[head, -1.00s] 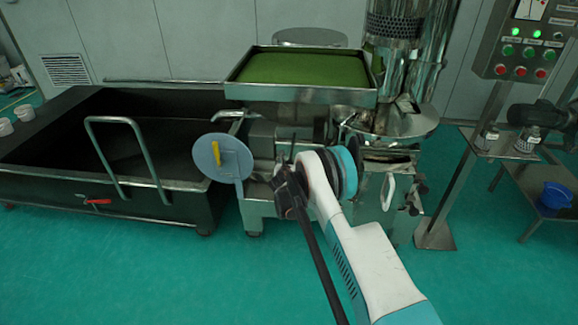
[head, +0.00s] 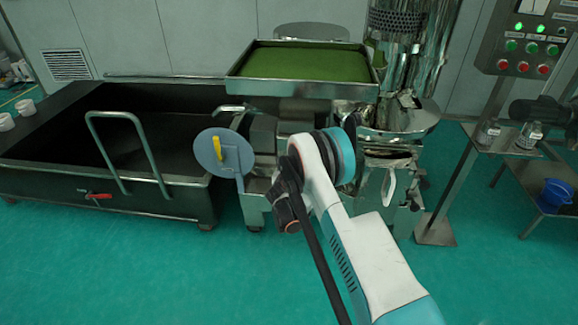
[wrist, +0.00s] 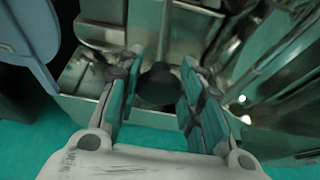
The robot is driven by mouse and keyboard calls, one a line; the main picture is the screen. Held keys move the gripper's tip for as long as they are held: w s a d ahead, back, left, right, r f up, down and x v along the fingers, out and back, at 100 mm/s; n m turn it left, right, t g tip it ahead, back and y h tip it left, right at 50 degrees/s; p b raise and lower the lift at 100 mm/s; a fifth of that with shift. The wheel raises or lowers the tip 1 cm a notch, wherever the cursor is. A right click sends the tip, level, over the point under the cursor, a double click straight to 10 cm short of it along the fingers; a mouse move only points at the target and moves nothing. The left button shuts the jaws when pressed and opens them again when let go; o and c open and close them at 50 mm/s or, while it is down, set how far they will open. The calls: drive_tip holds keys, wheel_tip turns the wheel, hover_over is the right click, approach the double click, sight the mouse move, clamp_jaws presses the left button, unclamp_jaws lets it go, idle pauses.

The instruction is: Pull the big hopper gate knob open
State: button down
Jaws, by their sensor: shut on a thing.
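In the wrist view, a dark round knob (wrist: 158,84) sits between the two teal-padded fingers of my gripper (wrist: 163,66). The fingers are shut on it, one on each side, in front of the metal machine (wrist: 200,35). In the head view my arm covers the knob and the fingertips. There the machine (head: 385,215) stands behind my arm, below a tray of green material (head: 305,66). How far the gate is open cannot be told.
A round grey plate (head: 211,165) with a yellow handle (head: 218,147) is just left of my arm. A black cart (head: 150,205) with a metal handle stands at the left. A control panel (head: 520,45) stands at the right. The green floor in front is clear.

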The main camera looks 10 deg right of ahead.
drive_tip(key=c, duration=1.1)
unclamp_jaws()
drive_tip(key=shift+s, duration=0.15)
drive_tip(key=v, duration=1.2)
drive_tip(key=shift+r, duration=0.1)
